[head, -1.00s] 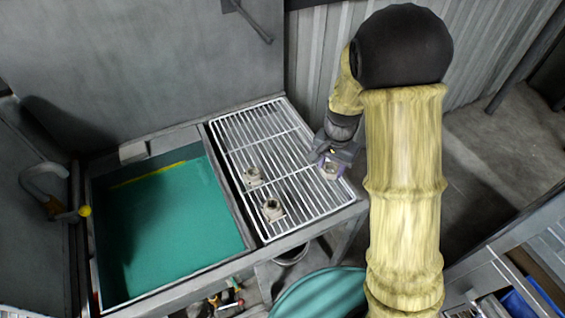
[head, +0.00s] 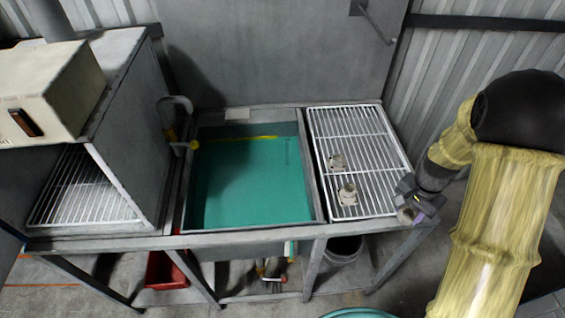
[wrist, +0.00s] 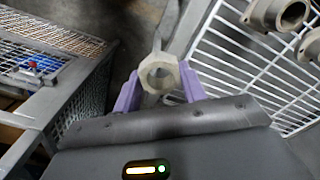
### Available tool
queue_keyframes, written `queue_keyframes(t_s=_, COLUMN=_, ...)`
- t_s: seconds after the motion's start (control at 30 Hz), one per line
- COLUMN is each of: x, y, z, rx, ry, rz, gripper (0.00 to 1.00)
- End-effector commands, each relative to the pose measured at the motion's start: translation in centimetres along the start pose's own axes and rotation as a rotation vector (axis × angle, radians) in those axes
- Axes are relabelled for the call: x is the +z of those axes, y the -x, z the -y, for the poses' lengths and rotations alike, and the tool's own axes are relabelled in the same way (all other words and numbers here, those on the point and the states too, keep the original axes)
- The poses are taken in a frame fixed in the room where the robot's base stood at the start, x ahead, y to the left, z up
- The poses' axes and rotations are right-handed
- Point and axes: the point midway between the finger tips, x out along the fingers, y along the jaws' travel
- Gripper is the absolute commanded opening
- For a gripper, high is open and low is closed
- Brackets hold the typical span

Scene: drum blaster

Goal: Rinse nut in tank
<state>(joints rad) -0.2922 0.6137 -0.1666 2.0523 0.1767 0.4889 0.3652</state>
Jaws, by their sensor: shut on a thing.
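My gripper (head: 413,212) is at the right front corner of the wire rack in the head view. The nut also shows at the gripper in the head view (head: 405,216), small and partly hidden. The tank (head: 250,181) stands left of the rack and holds teal liquid. The held nut is apart from the tank, off to its right.
Two similar metal parts rest on the white wire rack (head: 375,150); the rear one (head: 336,162) and front one (head: 347,194) are close together. A faucet (head: 176,125) stands at the tank's left. A grey cabinet (head: 130,120) is further left. A tall grey panel (head: 280,50) rises behind.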

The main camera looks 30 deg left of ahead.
Motion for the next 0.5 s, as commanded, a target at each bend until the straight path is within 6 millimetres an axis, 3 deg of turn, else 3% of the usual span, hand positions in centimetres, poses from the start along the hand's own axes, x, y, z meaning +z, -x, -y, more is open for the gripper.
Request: queue_keyframes(t_s=0.5, x=-3.7, y=-6.6, z=-5.9, rx=0.014, ry=0.157, rz=0.004, gripper=0.13)
